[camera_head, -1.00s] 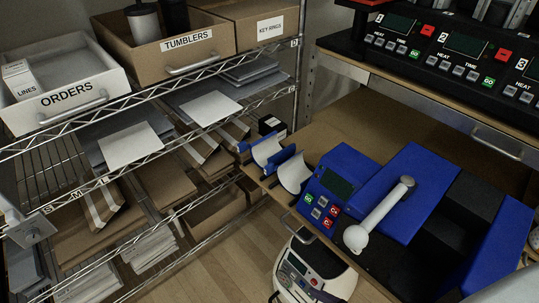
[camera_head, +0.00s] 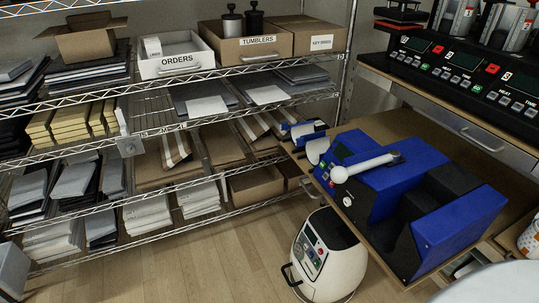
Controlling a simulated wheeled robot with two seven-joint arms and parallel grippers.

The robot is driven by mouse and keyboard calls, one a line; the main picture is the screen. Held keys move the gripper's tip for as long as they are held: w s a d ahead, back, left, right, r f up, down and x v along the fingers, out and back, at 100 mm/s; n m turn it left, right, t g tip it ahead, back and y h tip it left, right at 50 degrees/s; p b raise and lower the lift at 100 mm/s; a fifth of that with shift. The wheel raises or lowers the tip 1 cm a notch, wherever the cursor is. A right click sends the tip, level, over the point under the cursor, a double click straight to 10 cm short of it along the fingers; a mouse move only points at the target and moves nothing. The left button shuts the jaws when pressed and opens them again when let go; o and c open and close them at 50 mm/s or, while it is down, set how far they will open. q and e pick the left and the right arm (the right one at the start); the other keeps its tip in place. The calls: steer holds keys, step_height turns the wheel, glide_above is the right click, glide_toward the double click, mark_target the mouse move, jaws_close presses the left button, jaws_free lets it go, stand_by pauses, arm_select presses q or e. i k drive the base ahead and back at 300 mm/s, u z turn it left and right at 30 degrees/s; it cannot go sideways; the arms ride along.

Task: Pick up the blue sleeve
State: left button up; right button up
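Two small curved blue sleeves with white inner faces sit at the left end of the brown bench (camera_head: 350,123), beside the blue press. The farther blue sleeve (camera_head: 308,127) is near the shelf rack. The nearer sleeve (camera_head: 318,148) is close to the press's control panel and shows mostly its white inside. The blue press (camera_head: 385,190) has a white lever with a round knob across its top. Neither of my grippers is in view.
A wire shelf rack (camera_head: 165,130) with boxes and stacked goods fills the left and back. A white rounded machine (camera_head: 325,250) stands on the wooden floor (camera_head: 220,265) below the press. A row of black heat presses (camera_head: 460,75) is at the upper right. The floor in front of the rack is clear.

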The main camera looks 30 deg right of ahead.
mark_target(305, 130)
steer(key=u, duration=0.5)
steer(key=i, duration=0.8)
steer(key=z, duration=0.7)
steer(key=i, duration=1.05)
steer(key=z, duration=1.2)
